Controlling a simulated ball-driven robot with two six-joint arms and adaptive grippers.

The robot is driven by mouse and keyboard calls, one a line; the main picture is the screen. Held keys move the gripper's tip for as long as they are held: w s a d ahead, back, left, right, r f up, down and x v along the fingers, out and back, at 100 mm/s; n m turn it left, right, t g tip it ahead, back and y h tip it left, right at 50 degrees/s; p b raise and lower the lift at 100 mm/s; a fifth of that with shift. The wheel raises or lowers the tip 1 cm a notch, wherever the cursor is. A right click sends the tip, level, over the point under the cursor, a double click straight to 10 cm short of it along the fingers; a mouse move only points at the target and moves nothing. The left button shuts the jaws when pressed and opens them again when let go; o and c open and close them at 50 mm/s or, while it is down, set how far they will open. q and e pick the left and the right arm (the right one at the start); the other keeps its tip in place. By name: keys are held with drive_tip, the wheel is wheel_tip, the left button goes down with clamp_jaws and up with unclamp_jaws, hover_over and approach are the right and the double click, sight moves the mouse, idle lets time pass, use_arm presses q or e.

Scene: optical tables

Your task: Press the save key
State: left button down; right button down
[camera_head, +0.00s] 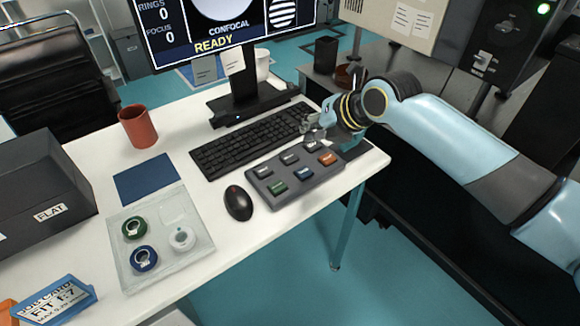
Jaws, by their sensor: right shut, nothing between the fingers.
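A grey key pad (291,190) lies on the white table in front of the keyboard. Its front row has a green key (278,187), a blue key (304,173) and an orange key (327,158). Its back row has dark keys (289,159). The key labels are too small to read, so I cannot tell which is the save key. My right gripper (311,134) is shut and empty, at the pad's back right corner near the rightmost dark key. I cannot tell whether it touches the pad. My left gripper is not in view.
A black keyboard (240,142) lies behind the pad, and a black mouse (238,203) to its left. A monitor (205,28) reading READY stands behind. A clear tray (124,268) with rings, a red cup (138,127) and a grey box (38,190) are further left.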

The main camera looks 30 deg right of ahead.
drive_tip(key=shift+w+a+r, duration=0.15)
drive_tip(key=shift+r, duration=0.15)
drive_tip(key=shift+f, duration=0.1)
drive_tip(key=b, duration=0.6)
hover_over(306, 170)
wheel_tip(306, 170, down, 8)
drive_tip(key=shift+r, duration=0.15)
drive_tip(key=shift+f+b, duration=0.45)
drive_tip(key=shift+b, duration=0.15)
idle(0.6)
drive_tip(key=shift+f+b, duration=0.4)
drive_tip(key=shift+f, duration=0.05)
